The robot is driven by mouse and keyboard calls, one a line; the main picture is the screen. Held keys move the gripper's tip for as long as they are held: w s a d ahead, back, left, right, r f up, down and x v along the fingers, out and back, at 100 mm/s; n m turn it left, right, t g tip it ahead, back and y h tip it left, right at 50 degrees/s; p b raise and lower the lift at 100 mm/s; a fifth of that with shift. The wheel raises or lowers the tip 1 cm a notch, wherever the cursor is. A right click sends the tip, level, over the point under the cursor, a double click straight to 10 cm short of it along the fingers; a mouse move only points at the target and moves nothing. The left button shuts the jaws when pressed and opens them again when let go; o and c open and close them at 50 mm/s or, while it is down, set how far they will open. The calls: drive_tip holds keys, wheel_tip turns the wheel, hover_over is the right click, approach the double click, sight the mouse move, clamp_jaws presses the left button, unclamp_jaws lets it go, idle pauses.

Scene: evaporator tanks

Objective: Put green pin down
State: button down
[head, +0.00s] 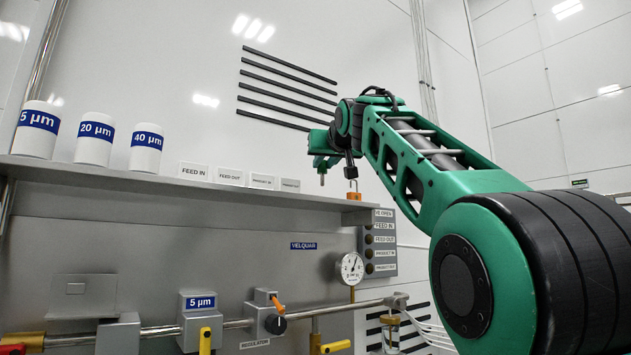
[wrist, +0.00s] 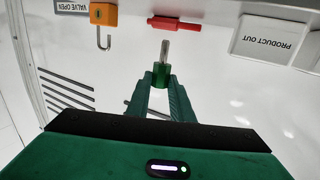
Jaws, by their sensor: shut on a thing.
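My gripper (wrist: 161,85) is shut on the green pin (wrist: 161,74), which sticks out beyond the fingertips with its grey metal shaft pointing away from the wrist. In the head view my gripper (head: 322,160) is above the right part of the grey shelf (head: 120,177), and the pin (head: 322,179) hangs below it, apart from the shelf top. The wrist view shows a red pin (wrist: 175,24) lying near the tip of the green pin's shaft, with a gap between them in the picture.
An orange padlock (head: 352,194) with an open-looking shackle stands at the shelf's right end; it also shows in the wrist view (wrist: 103,14). A PRODUCT OUT sign (wrist: 268,38) is beside the red pin. White canisters (head: 94,140) and several signs occupy the shelf's left and middle.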

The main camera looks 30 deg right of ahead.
sight(323, 177)
drive_tip(key=shift+f, duration=1.9)
drive_tip(key=c, duration=1.6)
unclamp_jaws()
drive_tip(key=shift+o, duration=0.2)
drive_tip(key=v, duration=1.2)
